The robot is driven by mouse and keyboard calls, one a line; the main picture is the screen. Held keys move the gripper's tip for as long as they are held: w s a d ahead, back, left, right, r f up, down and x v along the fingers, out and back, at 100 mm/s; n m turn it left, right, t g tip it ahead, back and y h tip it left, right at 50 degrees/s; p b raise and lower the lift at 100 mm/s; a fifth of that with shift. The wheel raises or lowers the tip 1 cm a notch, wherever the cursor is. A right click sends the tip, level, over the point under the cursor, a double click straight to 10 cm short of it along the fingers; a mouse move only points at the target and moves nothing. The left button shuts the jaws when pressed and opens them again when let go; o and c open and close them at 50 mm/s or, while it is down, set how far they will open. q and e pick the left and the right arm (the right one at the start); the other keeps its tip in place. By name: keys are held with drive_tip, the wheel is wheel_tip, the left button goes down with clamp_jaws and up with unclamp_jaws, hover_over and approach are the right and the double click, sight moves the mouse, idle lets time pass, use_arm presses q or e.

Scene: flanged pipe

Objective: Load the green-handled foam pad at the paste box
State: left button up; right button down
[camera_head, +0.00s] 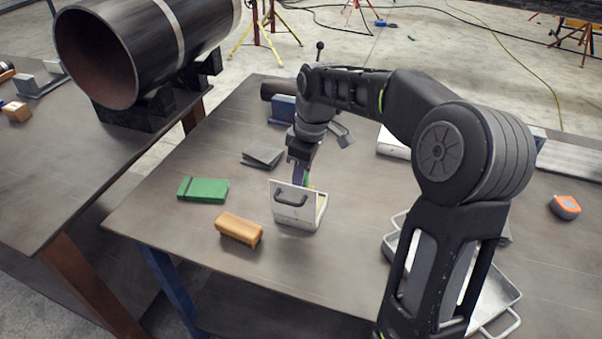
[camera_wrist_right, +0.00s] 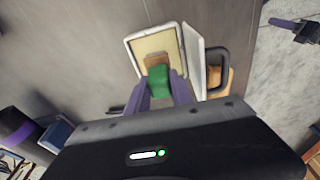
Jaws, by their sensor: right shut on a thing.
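My right gripper (camera_head: 302,182) points down over the paste box (camera_head: 307,226). It is shut on the green handle of the foam pad (camera_wrist_right: 158,80). In the right wrist view its purple fingers (camera_wrist_right: 160,93) flank that handle, and the pad's brown edge shows over the pale paste inside the box's light rim (camera_wrist_right: 130,45). I cannot tell whether the pad touches the paste. In the head view the fingers and the upright lid (camera_head: 284,213) with its dark handle mostly hide the pad. What looks like my left gripper (camera_wrist_right: 297,27) shows small at the wrist view's upper right, away from the box.
A wooden block (camera_head: 239,230) and a green block (camera_head: 203,190) lie left of the box. A dark folded piece (camera_head: 262,158) lies behind it. A metal tray (camera_head: 497,293) and an orange tape measure (camera_head: 565,207) are at the right. A large pipe (camera_head: 140,50) rests on the left table.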

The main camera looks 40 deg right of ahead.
drive_tip(key=shift+f+b, duration=0.3)
drive_tip(key=shift+f, duration=0.35)
drive_tip(key=shift+f+b, duration=0.3)
drive_tip(key=shift+f, duration=0.3)
idle(1.8)
wheel_tip(320, 180, up, 7)
drive_tip(key=p, duration=0.5)
drive_tip(key=shift+r+p, duration=0.1)
drive_tip(key=shift+p, duration=0.2)
idle(0.7)
